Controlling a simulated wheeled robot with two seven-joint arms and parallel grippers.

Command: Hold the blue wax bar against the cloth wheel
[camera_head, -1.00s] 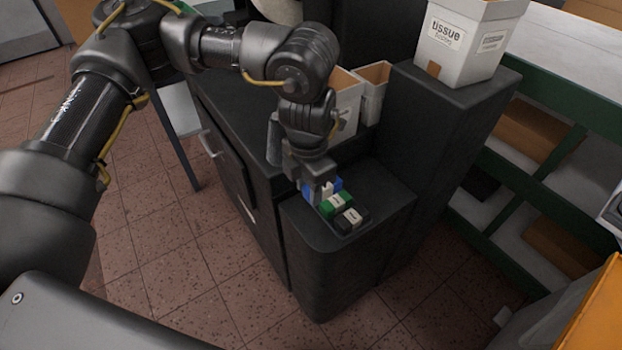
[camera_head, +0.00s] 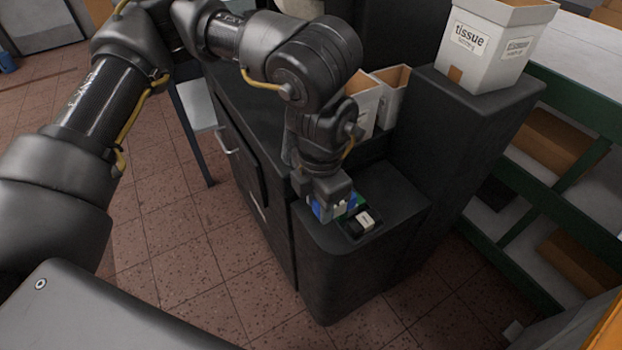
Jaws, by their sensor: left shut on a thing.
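My left gripper (camera_head: 330,204) is shut on the blue wax bar (camera_head: 318,209), at the left side of the small tray on the black pedestal (camera_head: 350,265). Only parts of the blue bar show around the fingers. I cannot tell whether it is clear of the tray. A green bar (camera_head: 359,205) is mostly hidden behind the gripper. A black bar with a white label (camera_head: 365,221) lies in the tray. A pale rounded thing (camera_head: 300,8) is cut off by the top edge; I cannot tell if it is the cloth wheel. My right gripper is not in view.
White open boxes (camera_head: 364,103) stand behind my left wrist. A white tissue box (camera_head: 486,50) stands on a taller black block (camera_head: 480,100) at the right. A green-framed shelf (camera_head: 515,215) is farther right. Tiled floor (camera_head: 200,265) lies in front of the cabinet.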

